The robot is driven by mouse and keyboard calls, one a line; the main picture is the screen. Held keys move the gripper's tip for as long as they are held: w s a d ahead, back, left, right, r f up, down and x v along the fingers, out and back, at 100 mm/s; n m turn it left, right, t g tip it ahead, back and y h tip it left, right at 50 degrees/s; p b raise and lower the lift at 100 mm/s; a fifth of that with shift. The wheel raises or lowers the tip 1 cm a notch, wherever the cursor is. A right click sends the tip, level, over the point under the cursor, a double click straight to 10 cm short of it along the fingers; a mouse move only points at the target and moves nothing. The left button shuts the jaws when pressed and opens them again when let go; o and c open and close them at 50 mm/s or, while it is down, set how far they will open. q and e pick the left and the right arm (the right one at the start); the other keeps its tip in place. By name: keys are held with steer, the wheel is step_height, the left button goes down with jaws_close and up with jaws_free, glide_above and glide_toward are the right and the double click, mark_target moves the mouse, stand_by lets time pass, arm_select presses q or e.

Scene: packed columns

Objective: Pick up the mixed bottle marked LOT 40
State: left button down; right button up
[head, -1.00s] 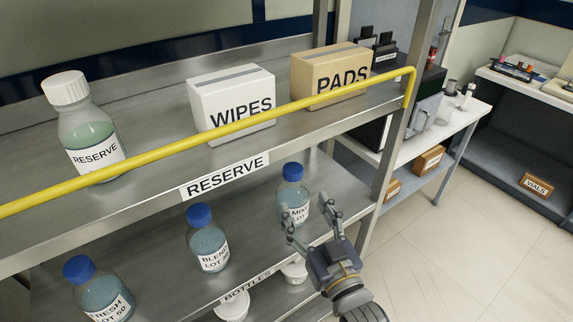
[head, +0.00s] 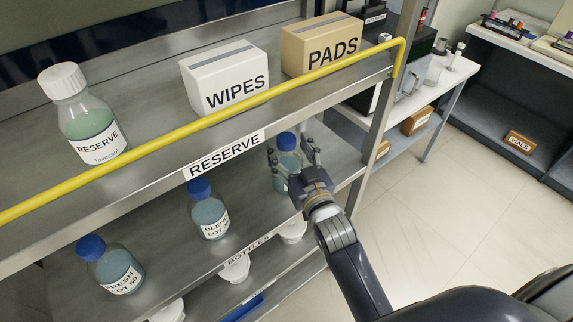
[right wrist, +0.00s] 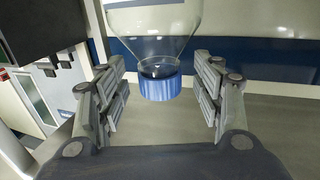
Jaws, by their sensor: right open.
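The mixed bottle (head: 286,142), with a blue cap and pale blue liquid, stands upright at the right end of the bottles shelf. Its label is mostly hidden behind my right gripper (head: 292,153). That gripper is open, with one finger on either side of the bottle's upper part in the head view. In the right wrist view, the bottle (right wrist: 160,88) appears upside down, its blue cap between the spread fingers with gaps on both sides. My left gripper is not in view.
The BLEND bottle (head: 209,216) and FRESH bottle (head: 112,268) stand to the left on the same shelf. The reserve shelf above has a yellow rail (head: 210,128), a WIPES box (head: 222,80), a PADS box (head: 322,45) and a RESERVE bottle (head: 88,122). White tubs (head: 235,268) sit below.

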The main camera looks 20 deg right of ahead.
steer(key=w, duration=0.2)
steer(key=shift+w, duration=0.3)
steer(key=shift+s, duration=0.1)
steer(key=c, duration=0.3)
steer(key=shift+f, duration=0.1)
jaws_close()
